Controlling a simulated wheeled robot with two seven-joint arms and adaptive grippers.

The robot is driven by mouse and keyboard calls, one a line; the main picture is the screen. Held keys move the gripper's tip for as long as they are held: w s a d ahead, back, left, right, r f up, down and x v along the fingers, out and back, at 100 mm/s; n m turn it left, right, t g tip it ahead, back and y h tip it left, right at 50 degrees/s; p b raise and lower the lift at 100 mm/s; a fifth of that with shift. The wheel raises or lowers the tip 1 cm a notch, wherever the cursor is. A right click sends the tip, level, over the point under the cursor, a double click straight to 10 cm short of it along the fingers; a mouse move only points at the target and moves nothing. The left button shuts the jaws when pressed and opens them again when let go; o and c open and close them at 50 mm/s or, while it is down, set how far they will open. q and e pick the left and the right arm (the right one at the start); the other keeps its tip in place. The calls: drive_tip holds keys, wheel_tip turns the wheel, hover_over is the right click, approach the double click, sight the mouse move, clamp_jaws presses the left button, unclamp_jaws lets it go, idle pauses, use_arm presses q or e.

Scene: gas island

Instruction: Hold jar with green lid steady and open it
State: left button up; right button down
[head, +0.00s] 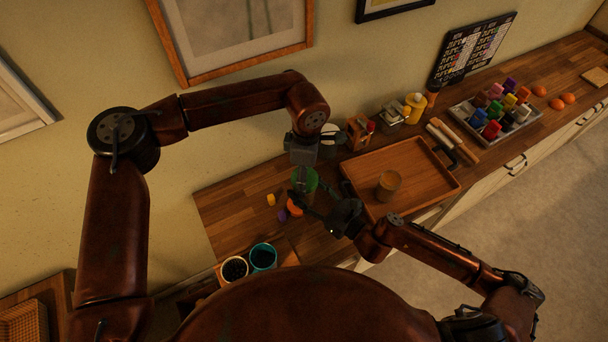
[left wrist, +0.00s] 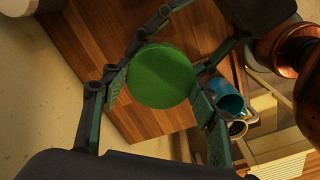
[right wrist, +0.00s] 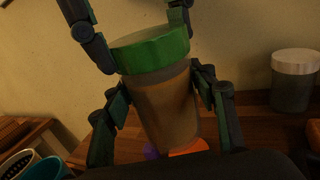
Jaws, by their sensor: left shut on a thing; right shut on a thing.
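The jar's green lid (head: 310,180) shows under my left gripper (head: 304,182) in the head view. The left wrist view shows the round lid (left wrist: 161,76) from above, between the left fingers (left wrist: 160,88), which are shut on it. In the right wrist view the jar body (right wrist: 163,108) is brownish, with the lid (right wrist: 150,50) on top and a paler band just below it. My right gripper (right wrist: 160,92) is shut around the jar body from the side. The jar's base is partly hidden.
A wooden tray (head: 417,153) with a tan container (head: 388,185) lies right of the jar. A white-lidded jar (right wrist: 295,82) stands behind. Small orange (head: 295,207) and yellow (head: 271,199) things lie close by. Blue (head: 263,257) and dark-filled (head: 235,270) cups stand at the front.

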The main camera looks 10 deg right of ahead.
use_arm(q)
drive_tip(key=n, duration=0.4)
drive_tip(key=shift+s+d+r, duration=0.1)
drive_tip(key=shift+d, duration=0.1)
use_arm(e)
drive_tip(key=shift+s+a+r, duration=0.15)
drive_tip(key=shift+a+r, duration=0.1)
use_arm(q)
drive_tip(key=n, duration=0.8)
drive_tip(key=shift+a, duration=0.1)
drive_tip(key=n, duration=0.3)
drive_tip(key=shift+n, duration=0.3)
drive_tip(key=n, duration=0.4)
drive_tip(key=shift+a, duration=0.1)
drive_tip(key=n, duration=0.9)
use_arm(e)
drive_tip(key=shift+d, duration=0.1)
use_arm(q)
drive_tip(key=shift+s+n, duration=0.1)
drive_tip(key=shift+n, duration=0.7)
use_arm(e)
drive_tip(key=shift+f, duration=0.1)
